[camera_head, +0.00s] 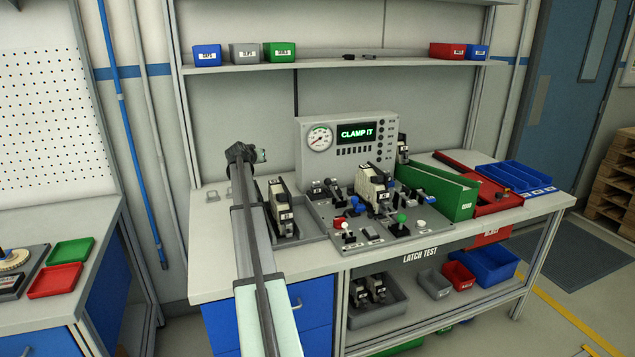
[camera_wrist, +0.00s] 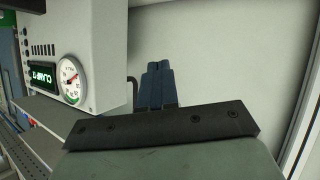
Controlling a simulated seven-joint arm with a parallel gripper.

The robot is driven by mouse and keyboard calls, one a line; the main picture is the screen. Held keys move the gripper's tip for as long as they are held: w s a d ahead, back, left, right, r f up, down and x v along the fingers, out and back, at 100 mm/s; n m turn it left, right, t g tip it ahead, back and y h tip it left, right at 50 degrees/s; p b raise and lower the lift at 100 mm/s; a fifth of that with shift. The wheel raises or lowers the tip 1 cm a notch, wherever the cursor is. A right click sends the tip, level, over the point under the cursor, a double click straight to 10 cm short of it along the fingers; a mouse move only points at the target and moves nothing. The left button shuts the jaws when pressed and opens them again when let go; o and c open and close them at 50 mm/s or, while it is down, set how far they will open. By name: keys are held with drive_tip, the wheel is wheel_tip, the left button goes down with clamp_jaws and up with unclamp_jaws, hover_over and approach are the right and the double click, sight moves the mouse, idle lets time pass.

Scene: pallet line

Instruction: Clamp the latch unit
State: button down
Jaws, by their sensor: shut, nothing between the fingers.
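A latch unit (camera_head: 374,188), cream and black, sits upright on the grey test fixture (camera_head: 375,243) in the middle of the bench. Around it are black clamp parts and a blue knob (camera_head: 355,201); I cannot tell whether any clamp touches the unit. My gripper (camera_head: 262,155) is at the left of the bench, raised and well apart from the fixture. In the wrist view its blue-grey fingers (camera_wrist: 158,82) are together and empty. The test panel (camera_head: 306,158) behind the fixture has a gauge (camera_head: 319,138) and a display (camera_head: 357,132) reading "CLAMP IT".
A grey tray (camera_head: 312,238) with latch units (camera_head: 282,212) stands left of the fixture. A green bin (camera_head: 452,196), a red tray (camera_head: 500,205) and blue bins (camera_head: 515,177) fill the right. The fixture has red (camera_head: 340,223), green (camera_head: 401,217) and white (camera_head: 421,224) knobs. A shelf (camera_head: 340,62) runs above.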

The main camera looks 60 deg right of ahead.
drive_tip(key=s+g+y, duration=0.5)
drive_tip(key=s+g, duration=0.1)
drive_tip(key=s, duration=1.4)
drive_tip(key=x, duration=1)
drive_tip(key=shift+d+r+m, duration=0.15)
drive_tip(key=shift+d+m, duration=0.2)
drive_tip(key=shift+m, duration=0.05)
drive_tip(key=shift+w, duration=0.1)
drive_tip(key=shift+r, duration=0.1)
